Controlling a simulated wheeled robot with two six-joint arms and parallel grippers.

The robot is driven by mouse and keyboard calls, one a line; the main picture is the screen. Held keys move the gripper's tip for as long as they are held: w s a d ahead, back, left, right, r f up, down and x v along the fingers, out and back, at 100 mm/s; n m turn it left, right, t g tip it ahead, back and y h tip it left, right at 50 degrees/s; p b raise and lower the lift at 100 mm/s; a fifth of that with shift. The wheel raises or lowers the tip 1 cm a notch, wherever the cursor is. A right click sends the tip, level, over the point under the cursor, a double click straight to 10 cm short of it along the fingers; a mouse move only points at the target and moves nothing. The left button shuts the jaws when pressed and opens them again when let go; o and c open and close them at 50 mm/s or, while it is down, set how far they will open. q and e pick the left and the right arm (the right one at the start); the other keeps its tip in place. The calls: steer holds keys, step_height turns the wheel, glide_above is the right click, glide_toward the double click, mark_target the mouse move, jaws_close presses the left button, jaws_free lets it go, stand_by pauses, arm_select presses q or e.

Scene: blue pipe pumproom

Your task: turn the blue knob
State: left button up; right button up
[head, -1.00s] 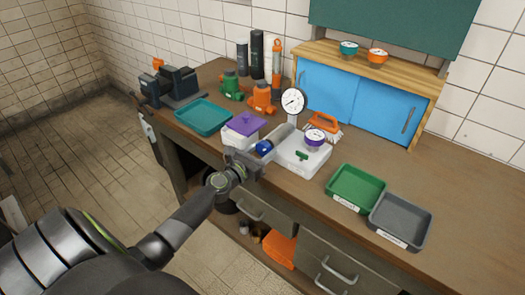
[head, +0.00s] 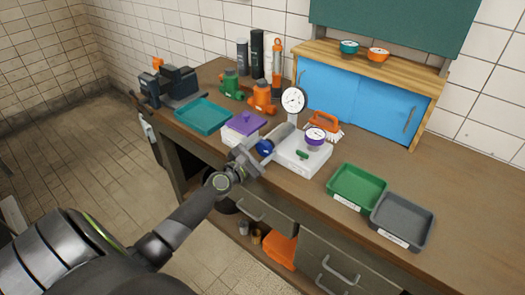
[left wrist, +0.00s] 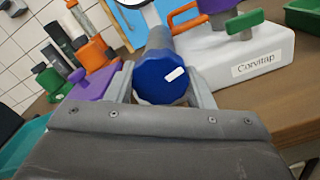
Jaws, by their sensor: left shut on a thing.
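The blue knob (head: 264,147) is on the front end of a grey pipe on a white block (head: 303,153) on the workbench. In the left wrist view the blue knob (left wrist: 160,80) is round, with a white mark pointing to the upper right. My left gripper (head: 250,155) is at the knob, with one finger on each side of it, shut on it. The fingers also show in the left wrist view (left wrist: 163,92). The white block carries a label reading "Corvitap" (left wrist: 252,67). My right gripper is not in view.
A white box with a purple lid (head: 246,123) stands just left of the knob. A gauge (head: 293,101), a purple-banded dial (head: 315,137) and a small green handle (head: 302,155) are close by. Green (head: 357,187) and grey (head: 401,221) trays lie to the right.

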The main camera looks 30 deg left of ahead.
arm_select(q)
steer(key=m, duration=0.4)
steer(key=shift+m, duration=0.3)
steer(key=m+b, duration=0.1)
steer(key=m, duration=0.2)
steer(key=shift+m, duration=0.4)
steer(key=m, duration=0.3)
steer(key=shift+m, duration=0.3)
steer(key=m+b, duration=0.1)
steer(key=m, duration=0.2)
steer(key=shift+m, duration=0.3)
steer(key=m+b, duration=0.1)
steer(key=m, duration=0.2)
steer(key=shift+m, duration=0.3)
steer(key=m+b, duration=0.1)
steer(key=m, duration=0.2)
steer(key=shift+m, duration=0.3)
steer(key=m+b, duration=0.3)
steer(key=m, duration=0.3)
steer(key=shift+m, duration=0.4)
